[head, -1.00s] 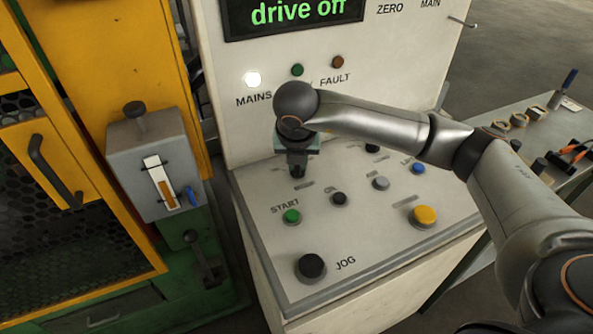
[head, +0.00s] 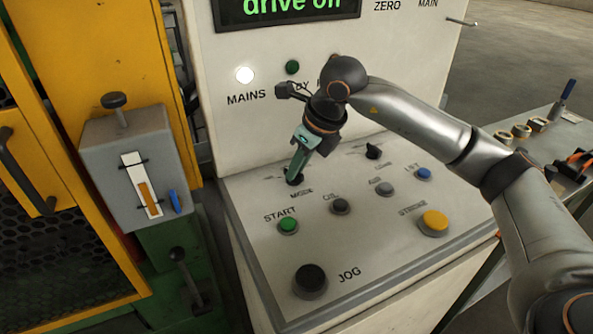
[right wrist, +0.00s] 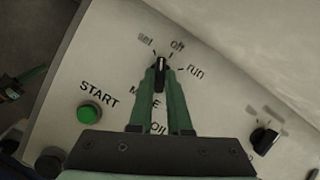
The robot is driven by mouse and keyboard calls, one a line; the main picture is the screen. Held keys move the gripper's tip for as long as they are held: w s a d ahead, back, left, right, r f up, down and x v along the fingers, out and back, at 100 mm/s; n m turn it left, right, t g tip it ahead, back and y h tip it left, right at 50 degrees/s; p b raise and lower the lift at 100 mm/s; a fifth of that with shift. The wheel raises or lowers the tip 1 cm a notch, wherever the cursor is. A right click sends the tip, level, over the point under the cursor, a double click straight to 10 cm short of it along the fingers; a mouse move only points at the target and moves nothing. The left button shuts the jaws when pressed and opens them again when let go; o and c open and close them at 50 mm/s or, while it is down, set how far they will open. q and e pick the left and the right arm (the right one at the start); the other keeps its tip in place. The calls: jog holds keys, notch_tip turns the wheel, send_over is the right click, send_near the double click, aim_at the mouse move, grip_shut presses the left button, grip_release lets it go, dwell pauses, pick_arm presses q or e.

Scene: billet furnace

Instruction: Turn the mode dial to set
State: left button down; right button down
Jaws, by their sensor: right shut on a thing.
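The mode dial (head: 295,179) is a small black knob on the sloped panel, above the MODE lettering. In the right wrist view the dial (right wrist: 161,70) sits between my green fingertips, with the marks set, off and run around it. Its tip points roughly up the picture, near the set and off marks; I cannot tell exactly which. My right gripper (head: 298,172) is shut on the dial, and its fingers (right wrist: 160,80) hide part of the knob. The gripper leans, with its wrist up and to the right of the dial.
A green START button (head: 288,225), a black JOG button (head: 310,280) and a yellow STROKE button (head: 433,222) are on the same panel. A second black dial (head: 373,151) stands to the right. A grey lever box (head: 130,165) is at left. The display (head: 290,8) reads "drive off".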

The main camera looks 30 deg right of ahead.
jog(key=shift+w+d+n+g+y, duration=0.1)
jog(key=shift+n+g+y, duration=0.15)
jog(key=shift+n, duration=0.6)
jog(key=shift+d+n+g+y, duration=0.15)
jog(key=shift+n+y, duration=0.2)
jog(key=shift+n, duration=0.5)
jog(key=shift+a, duration=0.1)
jog(key=c, duration=0.9)
grip_release()
jog(key=shift+o, duration=0.2)
jog(key=v, duration=1.2)
jog(key=shift+r+p, duration=0.25)
jog(key=shift+p, duration=0.15)
